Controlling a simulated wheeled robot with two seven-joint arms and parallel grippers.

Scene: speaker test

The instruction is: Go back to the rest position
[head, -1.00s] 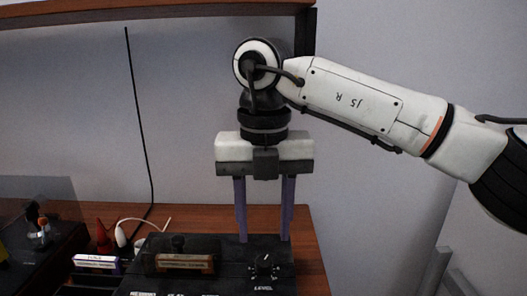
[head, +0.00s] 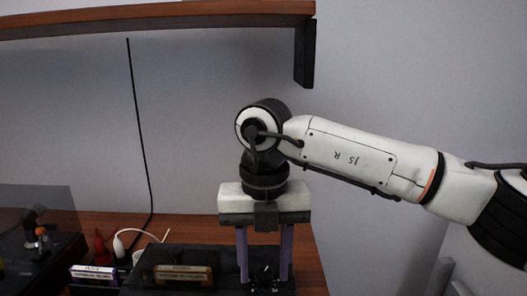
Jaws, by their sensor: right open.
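My right gripper (head: 265,276) has a white body and two purple fingers pointing down. It is open, with a clear gap between the fingers. The fingers stand over the right part of a black device box (head: 220,256). A dark knob (head: 264,272) on the box shows between the fingertips. I cannot tell whether the fingers touch the knob or the box. My right arm comes in from the right. My left gripper is not in view.
The box stands on a brown wooden table (head: 306,262). A labelled cassette-like block (head: 184,274) lies on it, and a purple-and-white one (head: 95,275) lies to its left. A red cone (head: 102,247) stands behind. A wooden shelf (head: 160,18) hangs above. Bare wall fills the right.

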